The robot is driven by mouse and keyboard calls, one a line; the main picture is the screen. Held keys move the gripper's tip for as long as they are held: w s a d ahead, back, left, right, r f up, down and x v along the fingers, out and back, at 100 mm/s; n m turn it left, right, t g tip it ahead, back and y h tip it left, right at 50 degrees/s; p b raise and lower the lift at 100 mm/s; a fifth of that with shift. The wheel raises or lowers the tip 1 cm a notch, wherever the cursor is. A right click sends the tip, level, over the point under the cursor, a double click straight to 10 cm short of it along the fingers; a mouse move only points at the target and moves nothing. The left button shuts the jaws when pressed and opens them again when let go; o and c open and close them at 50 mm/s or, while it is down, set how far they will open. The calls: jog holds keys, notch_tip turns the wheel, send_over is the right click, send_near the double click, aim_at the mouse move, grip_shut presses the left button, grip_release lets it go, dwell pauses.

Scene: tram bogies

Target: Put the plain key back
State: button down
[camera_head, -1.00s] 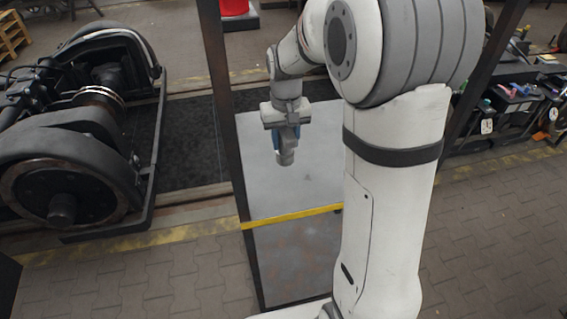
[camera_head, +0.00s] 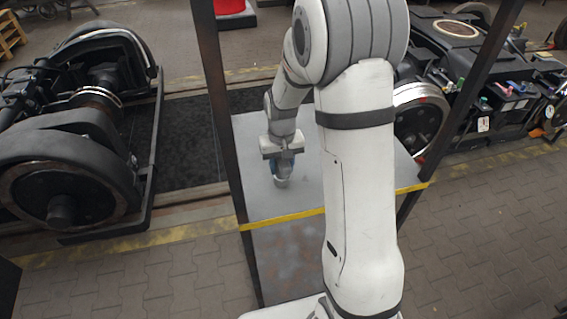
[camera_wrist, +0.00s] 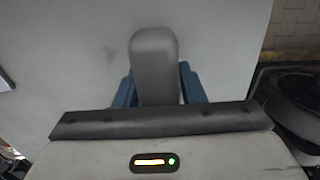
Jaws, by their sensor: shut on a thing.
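My gripper (camera_head: 281,169) is shut on the plain key (camera_head: 281,183), a grey piece with a rounded end. The key also shows in the wrist view (camera_wrist: 155,60), pointing away from the wrist between the two blue fingers. My gripper points down over the grey platform (camera_head: 250,205), inside its dark frame. I cannot tell whether the key's lower end touches the platform. The part of the key between the fingers is partly hidden. No place for the key shows clearly.
A black bogie (camera_head: 70,150) stands at the left, another (camera_head: 455,50) at the right. Several coloured items (camera_head: 510,88) lie beside it. The visible platform surface around the key is mostly bare.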

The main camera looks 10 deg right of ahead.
jog(key=c, duration=0.9)
grip_release()
jog(key=shift+f, duration=0.1)
